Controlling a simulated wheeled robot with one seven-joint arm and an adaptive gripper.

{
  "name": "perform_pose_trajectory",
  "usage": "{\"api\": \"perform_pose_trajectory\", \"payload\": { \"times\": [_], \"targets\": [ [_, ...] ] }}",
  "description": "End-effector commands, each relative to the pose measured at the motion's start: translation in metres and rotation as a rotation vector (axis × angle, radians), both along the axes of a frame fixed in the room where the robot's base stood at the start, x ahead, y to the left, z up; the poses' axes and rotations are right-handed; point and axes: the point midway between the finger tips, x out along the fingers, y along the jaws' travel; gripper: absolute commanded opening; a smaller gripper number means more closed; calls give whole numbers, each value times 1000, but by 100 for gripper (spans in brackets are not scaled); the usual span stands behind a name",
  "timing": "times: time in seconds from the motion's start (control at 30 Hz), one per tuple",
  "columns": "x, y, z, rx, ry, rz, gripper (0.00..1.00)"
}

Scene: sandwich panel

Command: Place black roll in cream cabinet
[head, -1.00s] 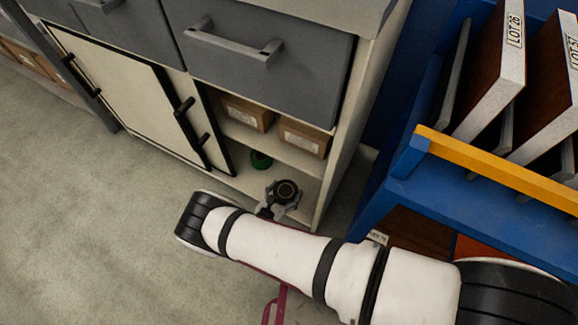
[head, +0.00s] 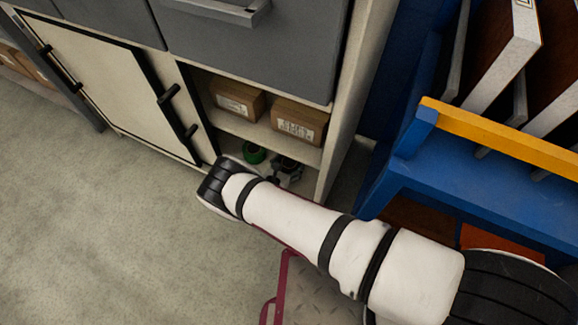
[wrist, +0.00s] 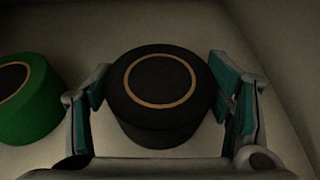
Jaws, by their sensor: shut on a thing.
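The black roll (wrist: 155,128) is upright between the two finger pads of my gripper (wrist: 160,95) in the wrist view. My gripper is shut on it. In the head view my gripper (head: 285,172) is inside the open lower bay of the cream cabinet (head: 330,150), near the bottom shelf. My arm hides part of it there. Whether the roll touches the cabinet floor I cannot tell. A green roll (wrist: 25,100) stands to the left of the black roll, and it also shows in the head view (head: 254,153).
Cardboard boxes (head: 300,121) sit on the shelf above my gripper. A cream door (head: 105,85) closes the left part of the cabinet. A blue rack (head: 440,185) with a yellow rail stands close on the right.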

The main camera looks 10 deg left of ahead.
Motion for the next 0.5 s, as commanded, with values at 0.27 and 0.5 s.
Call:
{"api": "perform_pose_trajectory", "payload": {
  "times": [0.27, 0.5],
  "targets": [
    [0, 0, -3, 1, -1, 0, 40],
    [0, 0, -6, 1, -1, 0, 91]
  ]
}}
